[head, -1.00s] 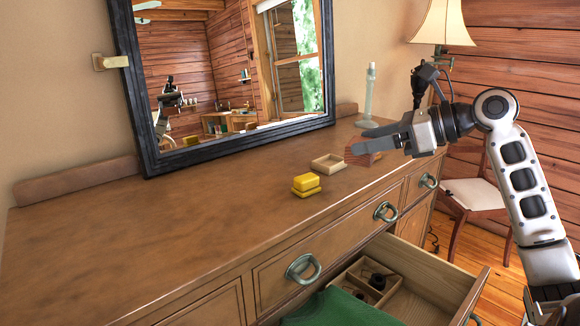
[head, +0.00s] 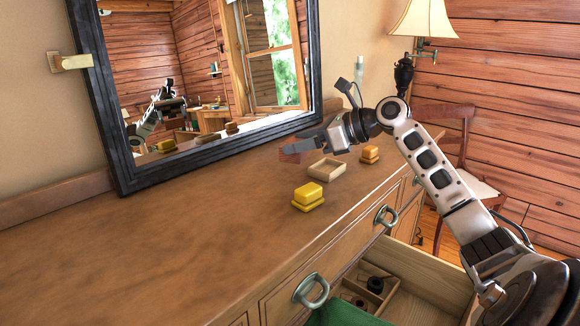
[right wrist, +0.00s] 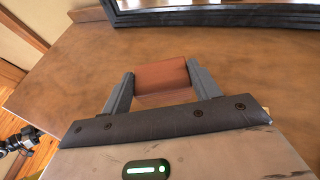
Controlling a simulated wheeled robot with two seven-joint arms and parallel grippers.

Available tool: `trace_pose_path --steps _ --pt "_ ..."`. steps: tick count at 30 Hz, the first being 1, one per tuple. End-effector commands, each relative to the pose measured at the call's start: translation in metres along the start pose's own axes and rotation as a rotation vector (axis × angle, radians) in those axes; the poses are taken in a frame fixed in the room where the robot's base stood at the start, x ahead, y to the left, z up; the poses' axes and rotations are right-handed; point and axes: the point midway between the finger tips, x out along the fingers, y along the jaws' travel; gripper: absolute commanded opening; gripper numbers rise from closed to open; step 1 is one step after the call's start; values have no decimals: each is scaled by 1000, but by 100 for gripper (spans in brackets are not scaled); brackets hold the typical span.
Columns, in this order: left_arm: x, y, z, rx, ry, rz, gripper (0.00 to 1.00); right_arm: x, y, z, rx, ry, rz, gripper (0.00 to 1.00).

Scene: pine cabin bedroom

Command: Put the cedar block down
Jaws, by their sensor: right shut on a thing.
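The cedar block (head: 290,153) is reddish-brown. My right gripper (head: 294,148) is shut on it above the back part of the dresser top (head: 150,235), near the mirror. In the right wrist view the block (right wrist: 162,76) sits between the two grey fingers, with the dresser top (right wrist: 60,75) behind it. I cannot tell whether the block touches the dresser top. My left gripper is not in view.
The black-framed mirror (head: 105,120) rises behind. An open drawer (head: 425,282) juts out below. The left dresser top is clear.

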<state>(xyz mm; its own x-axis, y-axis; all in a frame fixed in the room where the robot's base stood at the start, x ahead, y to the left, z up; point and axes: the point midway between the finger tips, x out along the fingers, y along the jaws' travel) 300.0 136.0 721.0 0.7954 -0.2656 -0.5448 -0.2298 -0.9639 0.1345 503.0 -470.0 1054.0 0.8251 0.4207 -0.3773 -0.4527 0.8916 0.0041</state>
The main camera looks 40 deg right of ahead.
Motion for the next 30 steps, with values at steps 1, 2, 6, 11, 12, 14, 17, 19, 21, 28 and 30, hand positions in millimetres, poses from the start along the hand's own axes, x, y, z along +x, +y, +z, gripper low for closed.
trace_pose_path --steps 1,2,6,11,12,14,17,19,21,28,30 --pt "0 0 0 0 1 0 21 11 -4 -8 6 0 2 39" --pt "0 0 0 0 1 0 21 16 -6 -12 6 0 2 39" --pt "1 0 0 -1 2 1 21 34 -14 -23 3 -1 2 39" --pt "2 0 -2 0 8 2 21 42 -17 -28 2 0 1 39" --pt "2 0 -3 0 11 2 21 44 -18 -30 2 0 2 39" --pt "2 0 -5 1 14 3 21 50 -20 -33 4 0 2 39" --pt "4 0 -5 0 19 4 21 57 -20 -49 5 4 3 39" --pt "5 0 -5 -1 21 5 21 61 -20 -59 4 3 2 39" --pt "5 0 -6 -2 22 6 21 62 -21 -62 3 2 1 39" --pt "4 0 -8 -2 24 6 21 62 -21 -62 2 1 1 39" --pt "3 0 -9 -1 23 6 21 62 -20 -63 3 2 2 39"
